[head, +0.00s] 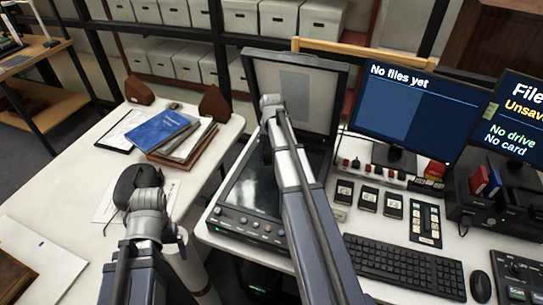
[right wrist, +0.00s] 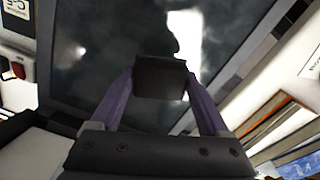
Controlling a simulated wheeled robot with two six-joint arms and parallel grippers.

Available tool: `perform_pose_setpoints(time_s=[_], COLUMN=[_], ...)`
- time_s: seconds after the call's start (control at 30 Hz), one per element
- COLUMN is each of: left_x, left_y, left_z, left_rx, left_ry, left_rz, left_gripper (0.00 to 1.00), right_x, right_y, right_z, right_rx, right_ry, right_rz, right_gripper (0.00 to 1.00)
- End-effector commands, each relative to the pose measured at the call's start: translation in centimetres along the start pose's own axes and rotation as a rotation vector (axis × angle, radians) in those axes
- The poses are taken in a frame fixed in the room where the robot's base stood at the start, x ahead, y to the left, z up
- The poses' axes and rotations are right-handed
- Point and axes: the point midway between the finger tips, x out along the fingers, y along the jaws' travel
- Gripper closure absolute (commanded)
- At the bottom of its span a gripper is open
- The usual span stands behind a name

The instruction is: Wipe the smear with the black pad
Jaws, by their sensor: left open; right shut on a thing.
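The black pad (right wrist: 160,78) is a dark block held between the two fingers of my right gripper (right wrist: 158,92) in the right wrist view. Behind it lies the dark glass of the flatbed scanner, which also shows in the head view (head: 243,190). Pale cloudy patches show on the glass in the right wrist view; I cannot tell smear from reflection. Whether the pad touches the glass is unclear. In the head view my right arm covers part of the glass and hides the pad. My left gripper (head: 130,185) is open over the left table, its fingertips mostly hidden.
The scanner lid (head: 322,85) stands open behind the glass. A blue folder (head: 160,130) and books lie on the left table (head: 75,185). A monitor (head: 408,100), keyboard (head: 405,268) and small button boxes (head: 368,200) stand right of the scanner.

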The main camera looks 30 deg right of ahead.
Motion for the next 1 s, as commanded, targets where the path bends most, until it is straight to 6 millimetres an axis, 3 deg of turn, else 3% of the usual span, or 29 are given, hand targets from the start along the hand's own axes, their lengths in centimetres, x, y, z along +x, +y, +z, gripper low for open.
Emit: perform_pose_setpoints(time_s=[0.37, 0.73, 1.0], left_x=[-0.4, -3.3, -3.2], left_y=[0.0, -0.3, -0.3], left_z=[0.0, 0.2, 0.2], left_rx=[0.000, 0.000, 0.000], left_ry=[0.000, 0.000, 0.000], left_rz=[0.000, 0.000, 0.000], left_gripper=[0.14, 0.14, 0.14], right_x=[-0.4, -3.3, -3.2], right_y=[0.0, 0.0, 0.0], right_z=[0.0, 0.0, 0.0], right_rx=[0.000, 0.000, 0.000], right_ry=[0.000, 0.000, 0.000], right_rz=[0.000, 0.000, 0.000], right_gripper=[0.66, 0.66, 0.66])
